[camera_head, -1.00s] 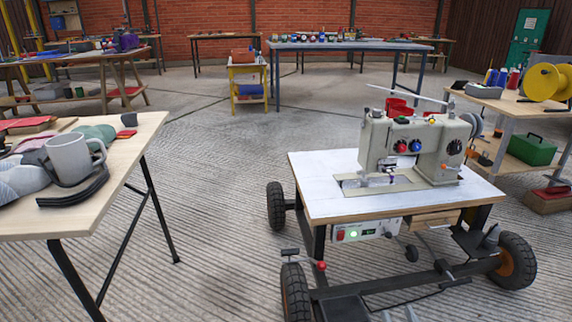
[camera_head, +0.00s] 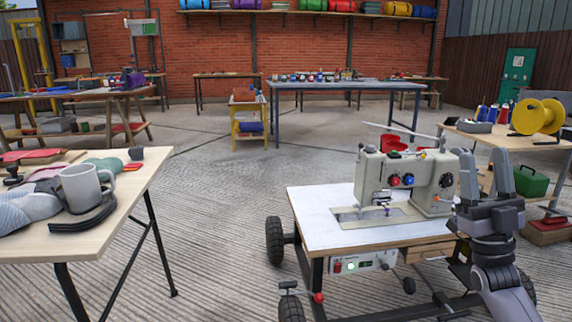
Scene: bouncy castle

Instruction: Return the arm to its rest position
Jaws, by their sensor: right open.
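My right gripper (camera_head: 483,172) is at the lower right of the head view, pointing up. Its two grey fingers are apart and nothing shows between them. It stands in front of the right end of a wheeled sewing machine cart and hides part of that end. The sewing machine (camera_head: 402,178) is pale grey with coloured knobs and sits on the cart's white top (camera_head: 312,204). I cannot tell from this view whether the gripper touches the cart. My left gripper is not in view.
A wooden table (camera_head: 125,204) at the left bears a grey mug (camera_head: 80,188) and cloth. A side table at the right bears a yellow spool (camera_head: 538,116), with a green toolbox (camera_head: 532,182) below. Concrete floor (camera_head: 215,220) is free between the left table and the cart.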

